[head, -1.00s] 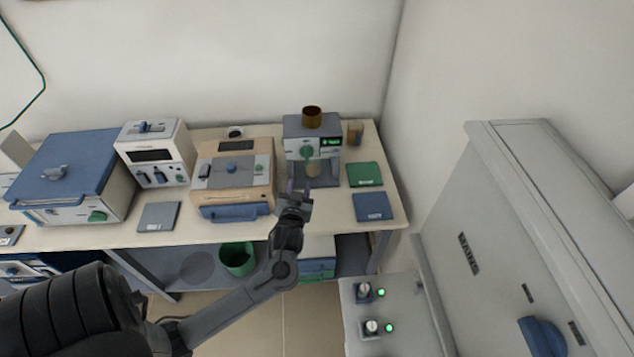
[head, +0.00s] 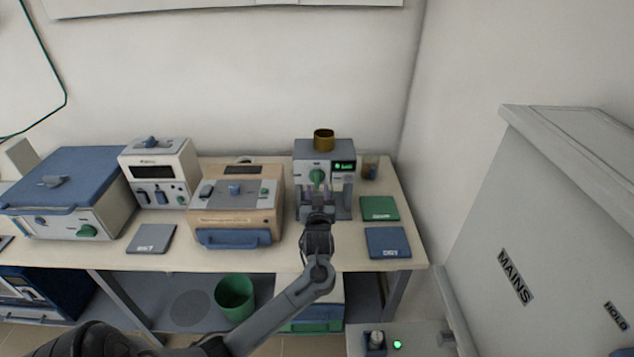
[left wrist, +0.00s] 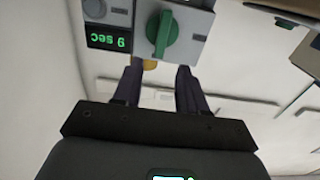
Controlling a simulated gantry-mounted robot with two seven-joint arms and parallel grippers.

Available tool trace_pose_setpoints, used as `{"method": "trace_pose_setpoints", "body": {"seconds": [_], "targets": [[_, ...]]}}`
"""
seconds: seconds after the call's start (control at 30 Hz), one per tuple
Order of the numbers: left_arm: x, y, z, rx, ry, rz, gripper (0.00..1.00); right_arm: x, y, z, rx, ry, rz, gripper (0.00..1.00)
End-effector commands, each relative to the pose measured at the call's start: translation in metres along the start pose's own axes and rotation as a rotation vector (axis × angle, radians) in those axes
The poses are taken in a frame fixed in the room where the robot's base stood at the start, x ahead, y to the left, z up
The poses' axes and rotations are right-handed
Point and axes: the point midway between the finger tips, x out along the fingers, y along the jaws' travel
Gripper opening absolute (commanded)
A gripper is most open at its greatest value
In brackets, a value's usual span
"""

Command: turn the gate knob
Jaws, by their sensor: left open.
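The gate knob is a green knob (head: 317,177) on the front of a small grey machine (head: 310,150) at the back right of the bench. In the left wrist view the green knob (left wrist: 162,35) stands large at the top, beside a display reading "9 sec" (left wrist: 107,41). My left gripper (head: 325,197) is in front of the machine, below the knob. In the left wrist view its two fingers (left wrist: 163,72) are apart with nothing gripped, pointing toward the machine's front just short of the knob. My right gripper is not in view.
A brown cup (head: 323,139) stands on top of the machine. A green pad (head: 379,208) and a blue pad (head: 388,243) lie at its right. A beige device (head: 236,205) stands at its left. A large grey cabinet marked MAINS (head: 515,277) fills the right side.

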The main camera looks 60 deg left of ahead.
Motion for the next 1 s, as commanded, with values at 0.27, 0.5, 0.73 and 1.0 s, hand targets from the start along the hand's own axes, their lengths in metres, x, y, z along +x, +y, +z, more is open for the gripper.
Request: {"method": "trace_pose_setpoints", "body": {"seconds": [0.27, 0.5, 0.73, 1.0], "targets": [[0.044, -0.001, 0.001, 0.0, 0.0, -0.002, 0.41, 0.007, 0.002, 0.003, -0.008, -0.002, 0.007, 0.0], [0.064, 0.0, 0.001, 0.0, -0.001, -0.001, 0.41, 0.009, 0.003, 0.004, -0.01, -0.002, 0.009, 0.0], [0.067, 0.0, 0.0, -0.001, -0.001, 0.0, 0.41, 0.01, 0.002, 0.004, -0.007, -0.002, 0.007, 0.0], [0.067, 0.0, 0.001, -0.001, -0.001, 0.0, 0.22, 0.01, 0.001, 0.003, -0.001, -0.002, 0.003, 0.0]]}}
